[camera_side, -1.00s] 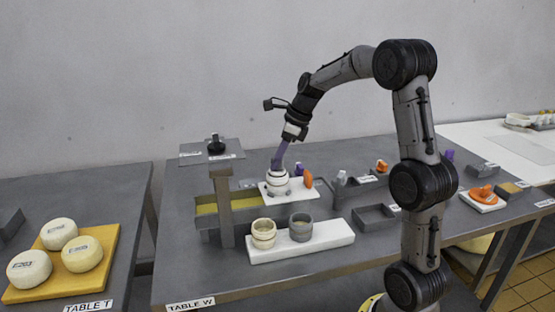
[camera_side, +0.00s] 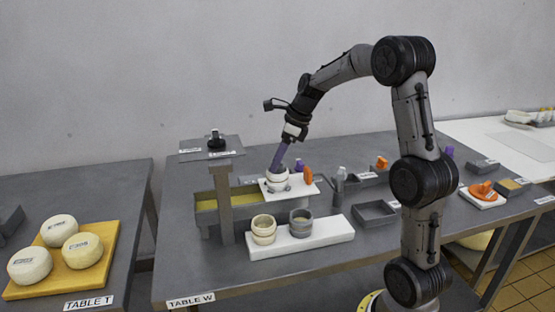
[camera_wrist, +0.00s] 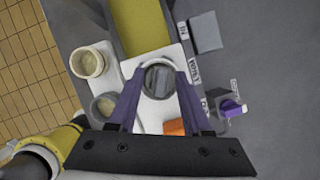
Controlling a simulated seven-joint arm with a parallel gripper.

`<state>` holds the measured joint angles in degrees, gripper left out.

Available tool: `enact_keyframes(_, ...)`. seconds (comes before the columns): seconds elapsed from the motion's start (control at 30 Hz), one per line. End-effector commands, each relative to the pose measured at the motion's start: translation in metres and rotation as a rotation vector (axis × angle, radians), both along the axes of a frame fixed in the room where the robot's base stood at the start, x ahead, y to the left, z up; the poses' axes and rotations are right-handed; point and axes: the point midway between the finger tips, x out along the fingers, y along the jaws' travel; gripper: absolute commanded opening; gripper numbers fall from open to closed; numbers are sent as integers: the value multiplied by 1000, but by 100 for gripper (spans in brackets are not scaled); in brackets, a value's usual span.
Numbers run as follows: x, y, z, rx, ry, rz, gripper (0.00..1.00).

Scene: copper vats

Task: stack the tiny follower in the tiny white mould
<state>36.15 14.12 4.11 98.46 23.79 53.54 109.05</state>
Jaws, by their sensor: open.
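The tiny white mould (camera_side: 277,184) stands upright on a small white board (camera_side: 306,187) at the middle of Table W. My gripper (camera_side: 274,170) points down at the mould from above. Its two purple fingers (camera_wrist: 160,78) are apart, one on each side of the rim. I cannot tell whether they touch it. The fingers partly hide the mould's top in the side view.
A cream mould (camera_side: 263,230) and a grey mould (camera_side: 300,222) stand on a longer white board (camera_side: 330,232) in front. An orange piece (camera_side: 308,176) sits close right of the white mould. A trough with a yellow inside (camera_side: 205,206) and a post (camera_side: 225,205) stand left.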

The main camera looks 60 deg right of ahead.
Motion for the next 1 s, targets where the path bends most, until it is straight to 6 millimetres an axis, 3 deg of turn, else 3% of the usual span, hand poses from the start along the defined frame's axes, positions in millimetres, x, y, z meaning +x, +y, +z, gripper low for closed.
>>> enact_keyframes(0.27,0,0,13,-2,-2,0,49)
enact_keyframes(0.7,-31,-14,94,-2,-3,-2,49)
enact_keyframes(1.0,-42,-16,122,-6,-3,9,49)
